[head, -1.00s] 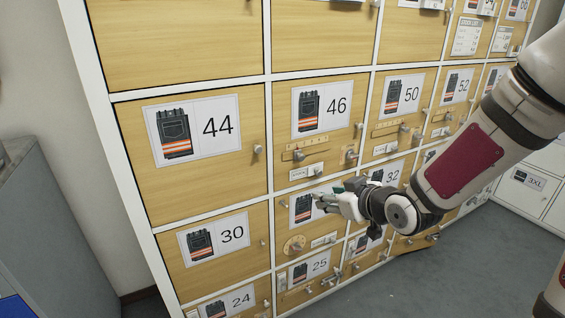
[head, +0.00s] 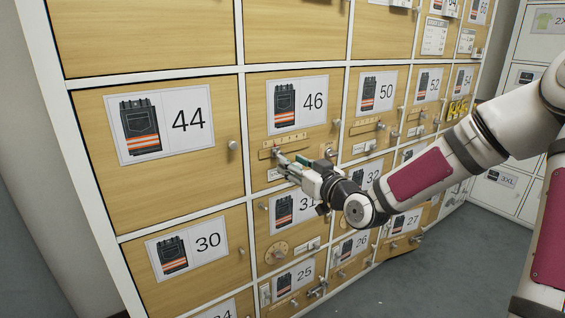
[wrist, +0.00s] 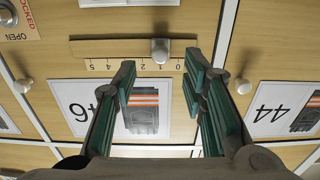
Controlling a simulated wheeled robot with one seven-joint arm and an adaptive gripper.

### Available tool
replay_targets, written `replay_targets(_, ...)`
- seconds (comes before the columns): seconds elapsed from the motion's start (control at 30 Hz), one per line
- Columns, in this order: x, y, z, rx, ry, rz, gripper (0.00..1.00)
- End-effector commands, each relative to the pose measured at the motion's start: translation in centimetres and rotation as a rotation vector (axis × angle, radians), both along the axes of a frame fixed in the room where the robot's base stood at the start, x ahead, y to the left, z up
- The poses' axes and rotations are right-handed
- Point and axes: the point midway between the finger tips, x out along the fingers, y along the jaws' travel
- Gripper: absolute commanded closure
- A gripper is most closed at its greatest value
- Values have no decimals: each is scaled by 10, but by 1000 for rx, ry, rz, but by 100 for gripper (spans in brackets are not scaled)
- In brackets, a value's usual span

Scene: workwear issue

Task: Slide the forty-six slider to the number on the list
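The forty-six slider has a grey knob (head: 276,152) on a wooden strip below the picture card (head: 298,103) on door 46. In the upside-down wrist view the knob (wrist: 160,50) sits near the zero end of a printed number scale; the exact mark is unclear. My gripper (head: 284,160) is in front of the strip in the head view. In the wrist view my gripper (wrist: 160,75) is open and empty, its two green-padded fingers apart with the knob between and just beyond the tips. A list sheet (head: 435,36) hangs at upper right, its text too small to read.
Door 44 (head: 88,180) with its round knob (head: 233,145) is left of door 46. Door 50's slider strip (head: 368,128) is to the right. Doors with dials and latches lie below.

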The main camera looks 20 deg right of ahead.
Motion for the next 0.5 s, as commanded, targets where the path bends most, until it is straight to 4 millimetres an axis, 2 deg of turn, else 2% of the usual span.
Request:
replay_targets(0.03, 10, 4, -1, 1, -3, 1, 61)
replay_targets(0.2, 34, 12, -1, 1, -1, 2, 61)
replay_targets(0.5, 50, 17, 0, 0, 1, 0, 61)
